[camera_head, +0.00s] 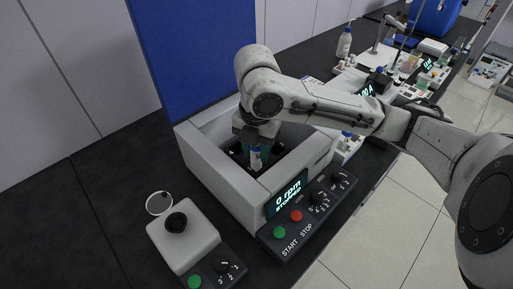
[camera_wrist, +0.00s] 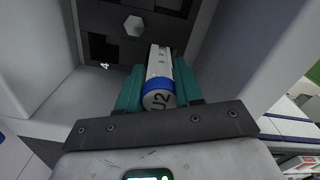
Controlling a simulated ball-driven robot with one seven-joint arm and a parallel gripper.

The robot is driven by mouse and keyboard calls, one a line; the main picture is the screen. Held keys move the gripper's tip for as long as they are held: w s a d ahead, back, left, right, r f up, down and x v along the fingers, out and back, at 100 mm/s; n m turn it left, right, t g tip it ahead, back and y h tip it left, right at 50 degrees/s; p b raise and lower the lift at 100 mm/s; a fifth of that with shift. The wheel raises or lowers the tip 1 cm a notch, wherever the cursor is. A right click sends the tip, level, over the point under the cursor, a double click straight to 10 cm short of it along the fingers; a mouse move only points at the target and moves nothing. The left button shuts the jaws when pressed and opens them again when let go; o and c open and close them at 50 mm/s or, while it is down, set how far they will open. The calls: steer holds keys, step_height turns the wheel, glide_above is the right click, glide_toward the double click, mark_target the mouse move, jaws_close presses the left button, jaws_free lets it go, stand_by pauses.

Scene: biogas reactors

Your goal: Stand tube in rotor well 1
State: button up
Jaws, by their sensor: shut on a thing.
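My gripper (camera_wrist: 159,95) is shut on a tube (camera_wrist: 160,68) with a blue cap marked U2. In the wrist view the tube points away from me, down into the centrifuge chamber. A dark rotor (camera_wrist: 108,18) with square wells, a pale hex hub and a number 4 lies beyond it. In the head view the tube (camera_head: 256,158) is inside the open chamber of the white centrifuge (camera_head: 222,185), with its blue cap up. The tube's lower end is hidden, and I cannot tell whether it is in a well or which well it is over.
The blue lid (camera_head: 195,50) stands open behind the chamber. The centrifuge display (camera_head: 287,194) reads 0 rpm, stopped. A small mixer-like device (camera_head: 178,230) stands at front left. Bottles and racks (camera_head: 344,42) fill the bench at back right. The bench at left is clear.

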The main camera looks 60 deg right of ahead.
steer(key=shift+f, duration=0.2)
steer(key=o, duration=1)
steer(key=shift+r, duration=0.2)
step_height(320, 180, up, 13)
steer(key=shift+p, duration=1.1)
